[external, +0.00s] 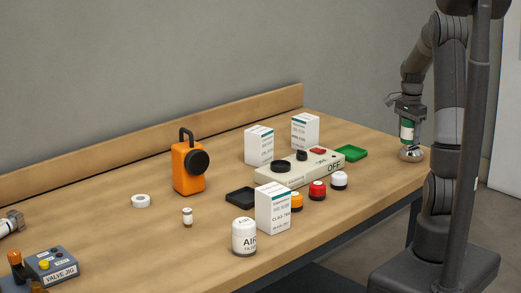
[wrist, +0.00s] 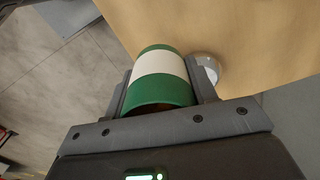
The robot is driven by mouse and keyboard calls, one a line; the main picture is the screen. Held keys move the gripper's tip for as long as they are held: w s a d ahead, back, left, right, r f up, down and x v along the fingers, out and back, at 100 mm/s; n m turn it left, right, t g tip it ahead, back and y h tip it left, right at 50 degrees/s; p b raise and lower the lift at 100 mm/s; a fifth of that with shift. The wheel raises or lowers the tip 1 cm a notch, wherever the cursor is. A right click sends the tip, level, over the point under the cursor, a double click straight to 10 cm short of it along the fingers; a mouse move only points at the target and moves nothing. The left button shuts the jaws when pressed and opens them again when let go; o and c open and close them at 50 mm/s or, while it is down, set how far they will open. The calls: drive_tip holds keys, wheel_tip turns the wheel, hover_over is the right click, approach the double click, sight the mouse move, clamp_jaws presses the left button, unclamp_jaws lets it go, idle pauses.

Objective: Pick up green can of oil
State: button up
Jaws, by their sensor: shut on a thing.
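The green can of oil (external: 407,131), with a white band around its middle, is at the right end of the workbench. My gripper (external: 405,113) points down and is shut on it from above. In the wrist view the can (wrist: 160,64) lies between the two fingers of my gripper (wrist: 160,88). The fingers hide parts of its sides. The can shows just above a round silvery piece (external: 411,155) near the bench edge. I cannot tell whether the can touches that piece or the bench.
A green tray (external: 351,153) and a beige control box (external: 300,172) lie left of the can. White cartons (external: 305,130), a white jar (external: 244,236), several small capped jars and an orange canister (external: 187,167) stand further left.

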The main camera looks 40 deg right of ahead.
drive_tip(key=shift+s+d+r, duration=0.25)
drive_tip(key=shift+s+r, duration=0.1)
drive_tip(key=shift+s, duration=0.1)
drive_tip(key=shift+s+d+r, duration=0.25)
drive_tip(key=shift+s+r, duration=0.05)
drive_tip(key=shift+s, duration=0.15)
drive_tip(key=shift+s, duration=0.1)
